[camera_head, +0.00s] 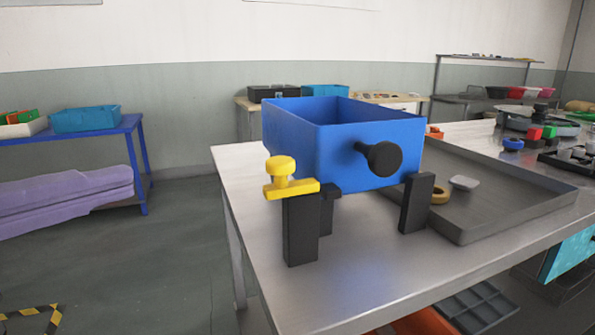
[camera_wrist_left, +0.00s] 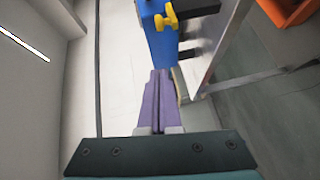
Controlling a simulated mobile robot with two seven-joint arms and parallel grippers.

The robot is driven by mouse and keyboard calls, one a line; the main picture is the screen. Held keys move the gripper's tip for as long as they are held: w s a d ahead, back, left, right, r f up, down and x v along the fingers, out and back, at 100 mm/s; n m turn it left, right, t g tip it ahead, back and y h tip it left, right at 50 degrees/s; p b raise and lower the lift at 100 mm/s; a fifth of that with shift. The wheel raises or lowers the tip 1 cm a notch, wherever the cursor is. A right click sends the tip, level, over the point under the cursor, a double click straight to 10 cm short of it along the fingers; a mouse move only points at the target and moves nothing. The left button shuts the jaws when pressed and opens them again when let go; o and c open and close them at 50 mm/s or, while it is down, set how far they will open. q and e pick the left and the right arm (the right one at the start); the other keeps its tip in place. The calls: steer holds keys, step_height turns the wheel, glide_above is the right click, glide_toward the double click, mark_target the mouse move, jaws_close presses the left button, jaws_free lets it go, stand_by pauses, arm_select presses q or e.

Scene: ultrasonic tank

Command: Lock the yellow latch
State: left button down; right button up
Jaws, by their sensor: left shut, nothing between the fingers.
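The yellow latch (camera_head: 291,188) has a round knob above a flat bar. It sits on top of a dark post at the front left corner of the blue tank (camera_head: 370,152). The bar points right, across the tank's front. In the left wrist view, the latch (camera_wrist_left: 167,17) is at the top, against the blue tank (camera_wrist_left: 160,48). My left gripper (camera_head: 130,180) comes in from the left edge with purple fingers, well left of the latch and apart from it. In the left wrist view, its fingers (camera_wrist_left: 158,73) are together and empty. My right gripper is not visible.
The tank stands on black posts on a metal table (camera_head: 350,290), with a black round knob (camera_head: 383,158) on its front. A grey tray (camera_head: 510,212) is to the right. A blue table (camera_head: 85,136) with a bin stands behind my left gripper. The space between gripper and latch looks clear.

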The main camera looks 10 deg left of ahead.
arm_select(q)
steer(key=shift+w, duration=0.15)
steer(key=s+d+x, duration=0.1)
steer(key=d+x, duration=0.2)
steer(key=x, duration=0.9)
steer(key=shift+w+f, duration=0.2)
steer(key=shift+f, duration=0.05)
